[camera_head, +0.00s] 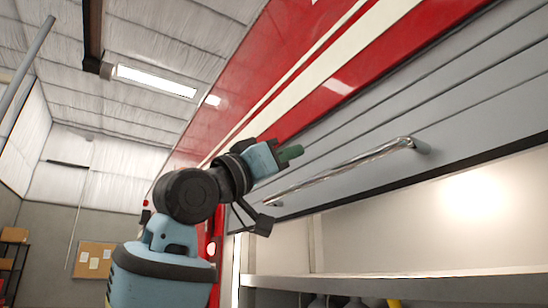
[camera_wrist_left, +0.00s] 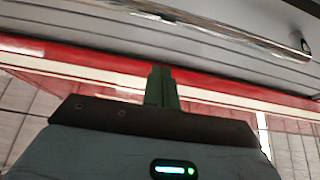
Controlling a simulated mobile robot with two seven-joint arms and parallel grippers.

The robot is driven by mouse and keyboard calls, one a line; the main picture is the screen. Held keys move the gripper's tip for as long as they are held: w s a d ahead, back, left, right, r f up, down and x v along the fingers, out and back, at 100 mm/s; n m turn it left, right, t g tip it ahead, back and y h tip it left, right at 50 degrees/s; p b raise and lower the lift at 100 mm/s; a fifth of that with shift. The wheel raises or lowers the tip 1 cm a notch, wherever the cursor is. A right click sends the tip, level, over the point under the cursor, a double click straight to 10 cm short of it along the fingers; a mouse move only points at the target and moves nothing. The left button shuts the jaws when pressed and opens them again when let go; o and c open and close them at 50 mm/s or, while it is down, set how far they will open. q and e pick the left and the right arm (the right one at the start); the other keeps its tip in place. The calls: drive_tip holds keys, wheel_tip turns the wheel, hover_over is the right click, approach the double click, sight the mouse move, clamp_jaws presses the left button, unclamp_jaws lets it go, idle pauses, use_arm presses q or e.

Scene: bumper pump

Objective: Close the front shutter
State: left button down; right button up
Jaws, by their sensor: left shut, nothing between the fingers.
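The front shutter (camera_head: 440,95) is a grey slatted panel on the side of a red and white vehicle. It is raised, with its dark lower edge above an open compartment. A chrome bar handle (camera_head: 345,168) runs along its lower part; the handle also shows at the top of the left wrist view (camera_wrist_left: 220,27). My left gripper (camera_head: 290,153), with green fingers, is shut and empty. In the head view it appears just above the handle's left end. In the left wrist view its fingers (camera_wrist_left: 161,72) point toward the shutter, apart from the handle. My right gripper is not in view.
The open compartment below the shutter has a pale back wall and a shelf (camera_head: 400,290), with partly hidden items beneath. A notice board (camera_head: 94,260) and a shelving rack with boxes (camera_head: 14,235) stand far left. A ceiling lamp (camera_head: 155,81) hangs overhead.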

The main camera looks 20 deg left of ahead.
use_arm(q)
drive_tip(key=shift+w+d+f, duration=0.25)
drive_tip(key=shift+w+d, duration=0.25)
drive_tip(key=shift+w, duration=0.1)
drive_tip(key=shift+w+d+f, duration=0.3)
drive_tip(key=shift+w+d, duration=0.15)
drive_tip(key=shift+w, duration=0.15)
drive_tip(key=shift+w+d+f, duration=0.25)
drive_tip(key=shift+w+d, duration=0.25)
drive_tip(key=shift+w, duration=0.1)
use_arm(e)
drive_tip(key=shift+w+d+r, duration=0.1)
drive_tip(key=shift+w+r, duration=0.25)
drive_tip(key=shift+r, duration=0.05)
use_arm(q)
drive_tip(key=shift+w+f, duration=0.1)
